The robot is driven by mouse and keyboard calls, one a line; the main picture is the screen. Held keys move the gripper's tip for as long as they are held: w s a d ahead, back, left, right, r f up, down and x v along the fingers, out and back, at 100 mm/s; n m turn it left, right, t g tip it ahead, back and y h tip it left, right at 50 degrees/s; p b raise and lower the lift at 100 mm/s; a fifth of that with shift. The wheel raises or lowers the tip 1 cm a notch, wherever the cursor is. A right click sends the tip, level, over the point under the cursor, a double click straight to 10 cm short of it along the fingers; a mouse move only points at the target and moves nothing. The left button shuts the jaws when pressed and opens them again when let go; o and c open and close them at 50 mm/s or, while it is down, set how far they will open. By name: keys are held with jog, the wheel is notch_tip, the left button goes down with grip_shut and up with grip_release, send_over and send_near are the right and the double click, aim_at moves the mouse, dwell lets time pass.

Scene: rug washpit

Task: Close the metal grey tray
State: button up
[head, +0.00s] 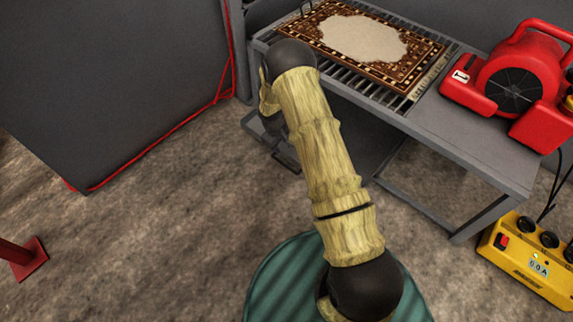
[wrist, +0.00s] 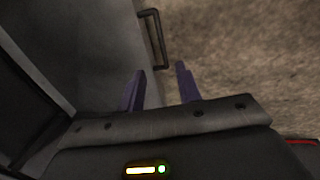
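The left finger overlaps the tray's front edge in the picture and the right one is over the floor. I cannot tell whether they touch the tray.
A patterned rug (head: 365,42) lies on the slatted table (head: 455,140). A red blower (head: 512,85) stands at its right end. A yellow power box (head: 528,258) is on the floor at right. A large grey panel (head: 110,80) with red edging stands at left. Floor at lower left is mostly clear.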

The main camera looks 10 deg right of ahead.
aim_at(287, 166)
jog(key=d+f+b, duration=0.1)
jog(key=f+b, duration=0.2)
jog(key=f, duration=0.2)
jog(key=w+f+b, duration=0.1)
jog(key=f+b, duration=0.2)
jog(key=f, duration=0.3)
jog(key=d+f+b, duration=0.1)
jog(key=f+b, duration=0.2)
jog(key=f, duration=0.3)
jog(key=shift+w+d, duration=0.3)
jog(key=shift+w, duration=0.1)
jog(key=shift+r, duration=0.1)
grip_shut()
